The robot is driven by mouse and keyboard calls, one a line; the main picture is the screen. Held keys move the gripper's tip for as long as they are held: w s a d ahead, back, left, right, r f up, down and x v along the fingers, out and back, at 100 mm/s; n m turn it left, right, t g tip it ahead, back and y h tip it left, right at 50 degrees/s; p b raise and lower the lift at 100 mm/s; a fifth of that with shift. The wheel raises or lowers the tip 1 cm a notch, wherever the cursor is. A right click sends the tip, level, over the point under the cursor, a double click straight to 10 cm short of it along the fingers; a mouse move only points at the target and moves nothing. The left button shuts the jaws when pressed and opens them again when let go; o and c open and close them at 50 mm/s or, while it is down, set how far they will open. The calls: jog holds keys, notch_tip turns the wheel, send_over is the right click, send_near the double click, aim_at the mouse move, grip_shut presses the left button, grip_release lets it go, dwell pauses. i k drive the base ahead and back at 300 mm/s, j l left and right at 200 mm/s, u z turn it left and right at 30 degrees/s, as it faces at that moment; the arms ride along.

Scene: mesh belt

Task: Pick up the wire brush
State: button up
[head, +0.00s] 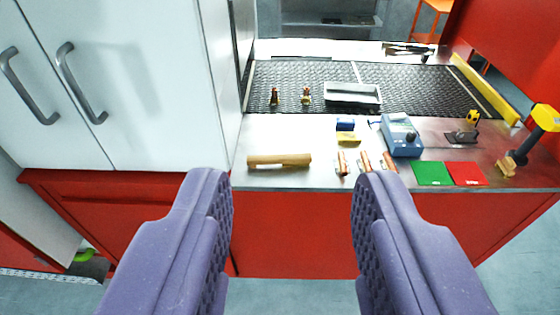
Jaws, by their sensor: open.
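My gripper (292,186) is open and empty, its two purple padded fingers wide apart in the foreground. Between the fingertips in the picture, and farther off, a tan wooden tool (279,160) lies flat near the front edge of the metal worktop. A small tan piece (505,169) at the far right of the worktop is too small to identify.
The metal worktop (240,180) has a red front. Several copper-coloured pieces (365,161), a blue meter (401,135), a green mat (432,173) and a red mat (467,173) lie right. A black mesh belt (300,73) runs behind. A white cabinet (120,80) blocks the left.

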aim_at(301, 159)
jog(key=i+j+z, duration=0.4)
jog(key=i, duration=0.25)
jog(key=i+j+z, duration=0.35)
jog(key=i+j, duration=0.2)
jog(key=i+j+z, duration=0.4)
jog(key=i+j, duration=0.15)
jog(key=j, duration=0.2)
